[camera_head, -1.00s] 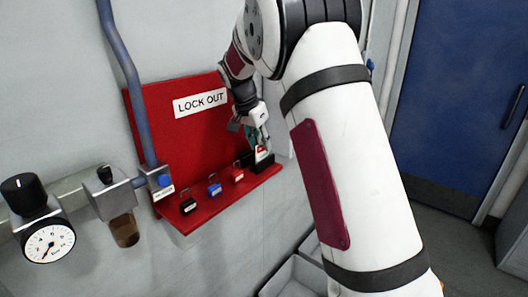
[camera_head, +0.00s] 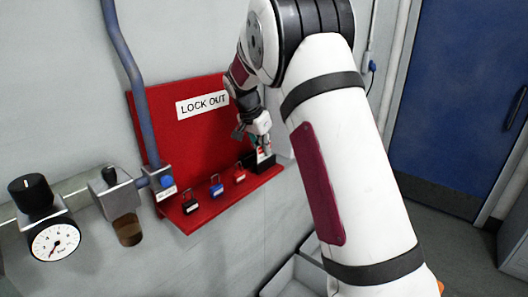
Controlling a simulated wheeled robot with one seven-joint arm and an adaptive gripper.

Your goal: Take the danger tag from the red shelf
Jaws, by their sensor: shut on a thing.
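The red shelf (camera_head: 222,207) juts from the foot of a red lock-out board on the wall. At its right end stands a small black holder (camera_head: 266,165). The danger tag (camera_head: 263,154), small, white and red, stands upright at this holder. My gripper (camera_head: 261,145) points down over the right end of the shelf and is shut on the tag's upper part. The fingertips are small here and partly hide the tag. I cannot tell whether the tag's lower edge is still inside the holder.
Black (camera_head: 190,206), blue (camera_head: 216,189) and red (camera_head: 239,176) padlocks stand on the shelf, left of the holder. A blue pipe (camera_head: 130,75) and a pressure gauge (camera_head: 55,240) are at the left. Grey bins (camera_head: 297,277) lie below.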

